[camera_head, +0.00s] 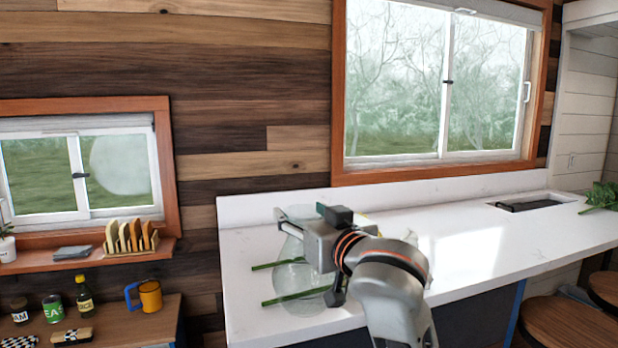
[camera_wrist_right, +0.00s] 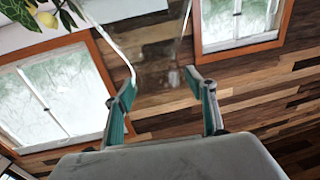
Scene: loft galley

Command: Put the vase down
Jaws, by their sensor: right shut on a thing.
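The vase (camera_head: 297,272) is clear glass and shows faintly in the head view, over the left end of the white counter. My right gripper (camera_head: 312,252) is shut on it from the right. Whether its base touches the counter cannot be told. In the right wrist view, the see-through vase (camera_wrist_right: 160,55) lies between the two teal-padded fingers (camera_wrist_right: 160,82). My left gripper is not in view.
Two thin green strips (camera_head: 280,264) show by the vase. A shelf at left holds an orange mug (camera_head: 150,296), a bottle (camera_head: 84,296) and cans. Lemons with leaves (camera_wrist_right: 45,18) appear in the wrist view.

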